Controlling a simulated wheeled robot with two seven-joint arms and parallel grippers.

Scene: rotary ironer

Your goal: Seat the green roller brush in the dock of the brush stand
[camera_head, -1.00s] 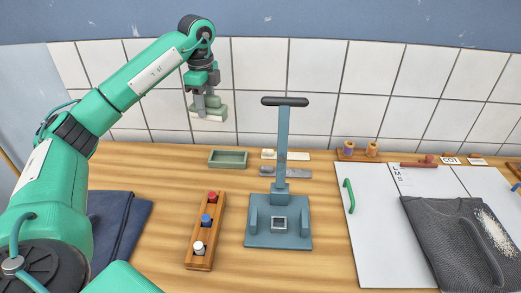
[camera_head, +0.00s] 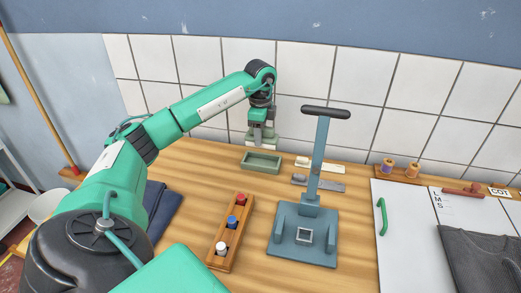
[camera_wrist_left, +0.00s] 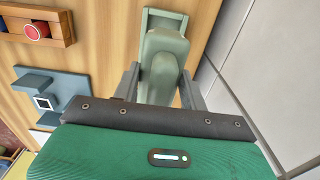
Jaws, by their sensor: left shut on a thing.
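My left gripper (camera_head: 262,122) is shut on a pale green block-like object, which I take as the green roller brush (camera_head: 262,141). It is held above the table near the tiled wall, just behind the shallow green tray (camera_head: 261,167) in the head view. The brush (camera_wrist_left: 160,72) shows between both fingers in the left wrist view. A blue-grey stand (camera_head: 290,248) has an upright post, a black crossbar and a square recess in its base. I cannot tell whether the tray or this stand holds the dock. The right gripper is out of view.
A wooden rack (camera_head: 220,262) with red, blue and white topped pieces lies left of the stand. Pale and grey bars (camera_head: 318,184) lie behind the post. A white board (camera_head: 410,240), thread spools (camera_head: 402,168) and a grey garment (camera_head: 485,260) are at right.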

